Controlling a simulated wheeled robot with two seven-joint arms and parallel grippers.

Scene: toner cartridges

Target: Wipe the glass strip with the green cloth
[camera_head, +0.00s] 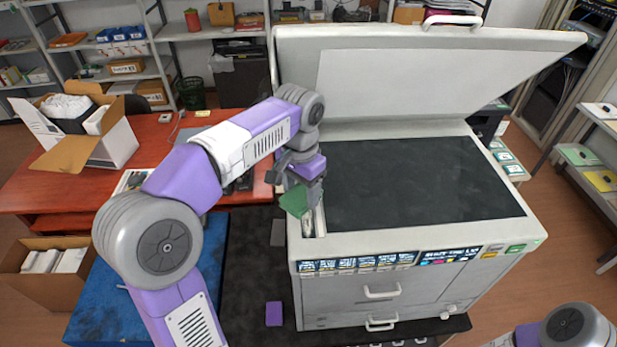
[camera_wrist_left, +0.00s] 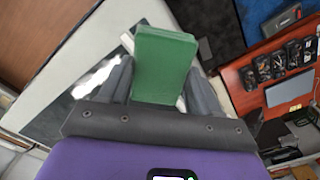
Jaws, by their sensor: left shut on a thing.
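My left gripper (camera_head: 308,192) is shut on the green cloth (camera_head: 294,201). In the left wrist view the cloth (camera_wrist_left: 163,66) is a folded green block between the two fingers of the left gripper (camera_wrist_left: 163,82). The glass strip (camera_head: 320,220) is the narrow strip at the left end of the copier top, left of the large dark glass. The gripper and cloth are over or beside this strip and hide part of it. I cannot tell whether the cloth touches it. My right arm shows only partly at the lower right; its gripper is out of view.
The copier (camera_head: 420,255) has its white lid (camera_head: 420,75) raised behind the dark glass (camera_head: 415,185). A red-brown table (camera_head: 45,180) with an open cardboard box (camera_head: 108,150) stands to the left. A purple block (camera_head: 274,313) lies on the dark mat (camera_head: 250,270).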

